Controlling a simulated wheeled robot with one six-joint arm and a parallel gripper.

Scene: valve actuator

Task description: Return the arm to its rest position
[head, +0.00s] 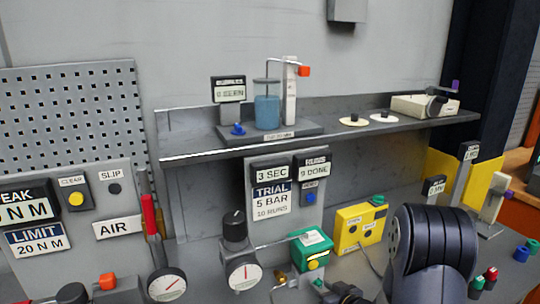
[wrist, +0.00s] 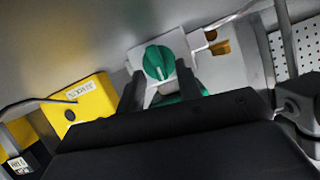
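My arm (head: 430,245) is a thick dark link at the lower right of the head view, bent down toward the bench. My gripper (wrist: 158,70) shows in the wrist view with its two dark fingers apart. A green round knob (wrist: 159,62) on a white plate shows between and beyond the fingertips. Whether the fingers touch it cannot be told. Green also shows lower between the fingers, partly hidden by the gripper body. In the head view, a green box (head: 311,246) with a yellow button stands left of my arm.
A yellow box (head: 360,227) stands between the green box and my arm. Gauges (head: 243,273) and a red-handled lever (head: 150,215) are to the left. A grey shelf (head: 350,137) runs behind, carrying a blue jar (head: 267,112). Small coloured caps (head: 521,254) lie at right.

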